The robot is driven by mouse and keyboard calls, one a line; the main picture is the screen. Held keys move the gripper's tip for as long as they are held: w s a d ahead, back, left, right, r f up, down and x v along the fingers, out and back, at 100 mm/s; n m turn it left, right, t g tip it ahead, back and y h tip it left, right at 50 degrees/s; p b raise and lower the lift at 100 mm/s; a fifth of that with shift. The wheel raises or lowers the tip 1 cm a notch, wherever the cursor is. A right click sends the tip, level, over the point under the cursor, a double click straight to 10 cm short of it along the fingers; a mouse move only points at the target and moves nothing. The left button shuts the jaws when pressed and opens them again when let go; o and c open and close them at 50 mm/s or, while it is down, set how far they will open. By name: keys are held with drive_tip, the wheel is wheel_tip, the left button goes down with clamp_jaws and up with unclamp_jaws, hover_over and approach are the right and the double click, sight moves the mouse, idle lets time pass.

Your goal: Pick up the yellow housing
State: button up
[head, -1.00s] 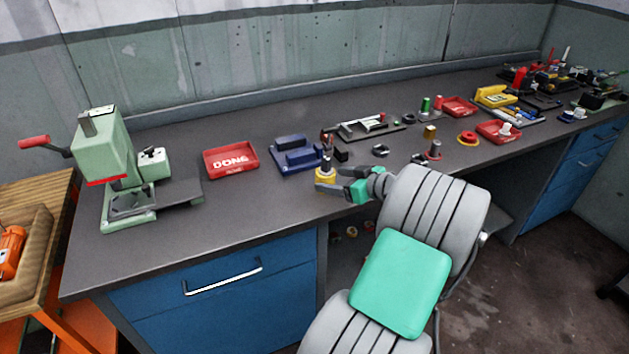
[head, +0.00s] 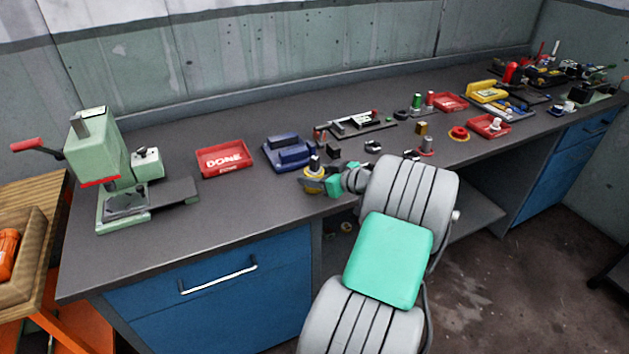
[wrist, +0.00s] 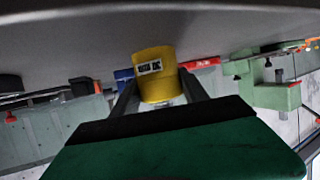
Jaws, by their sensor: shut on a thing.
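In the wrist view the housing (wrist: 155,72) is a yellow round body with a small black-and-white label, between my two fingers. My gripper (head: 316,181) is shut on it, reaching in from the right; its fingers also show in the wrist view (wrist: 160,92). I cannot tell whether the housing touches the bench top.
A blue fixture (head: 289,152) and a red DONE tray (head: 224,170) lie behind and left. A green press (head: 102,150) stands at the far left. Small parts, including a brass cylinder (head: 422,128) and a red-topped part (head: 459,133), lie right.

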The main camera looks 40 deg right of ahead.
drive_tip(key=c, duration=0.9)
drive_tip(key=shift+r, duration=0.1)
clamp_jaws()
